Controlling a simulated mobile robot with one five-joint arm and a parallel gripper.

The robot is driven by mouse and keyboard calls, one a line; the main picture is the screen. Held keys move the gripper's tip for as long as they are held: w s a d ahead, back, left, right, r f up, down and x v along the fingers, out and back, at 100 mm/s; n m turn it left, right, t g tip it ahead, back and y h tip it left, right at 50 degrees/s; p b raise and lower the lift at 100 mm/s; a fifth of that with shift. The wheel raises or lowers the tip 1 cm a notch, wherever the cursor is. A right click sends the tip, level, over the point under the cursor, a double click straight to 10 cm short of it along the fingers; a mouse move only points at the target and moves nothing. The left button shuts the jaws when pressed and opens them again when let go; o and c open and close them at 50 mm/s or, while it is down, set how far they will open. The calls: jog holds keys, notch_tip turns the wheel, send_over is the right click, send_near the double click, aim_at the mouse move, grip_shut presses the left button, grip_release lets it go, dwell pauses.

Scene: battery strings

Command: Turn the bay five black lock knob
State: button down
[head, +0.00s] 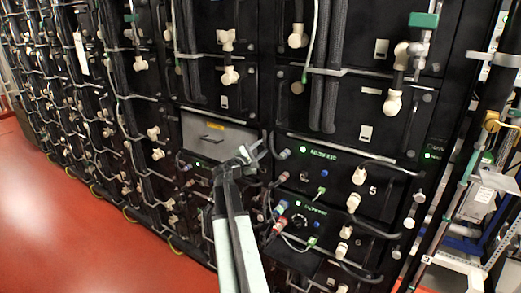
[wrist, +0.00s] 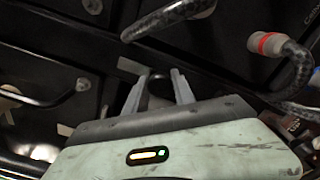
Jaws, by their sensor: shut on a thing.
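The bay five panel (head: 340,170), with a white 5 near its right side, is black with a green-lit display. My gripper (head: 257,151) is in front of the rack at the left edge of this panel. In the wrist view my gripper (wrist: 159,83) has its two grey fingers on either side of a dark, rounded piece (wrist: 159,88), which looks like the black lock knob. The fingers appear shut on it. Its lower part is hidden behind the gripper body, and its turn angle cannot be told. In the head view the gripper hides it.
Below is a panel with a round black dial (head: 299,220) and coloured connectors. A grey drawer front (head: 217,137) is at the left. Cables and white elbow fittings (head: 392,101) stick out around. A metal frame (head: 470,190) stands at right. Red floor (head: 80,220) is clear at left.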

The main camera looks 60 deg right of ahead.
jog(key=c, duration=1.1)
grip_release()
jog(key=shift+o, duration=0.2)
jog(key=a, duration=0.7)
jog(key=shift+a, duration=0.35)
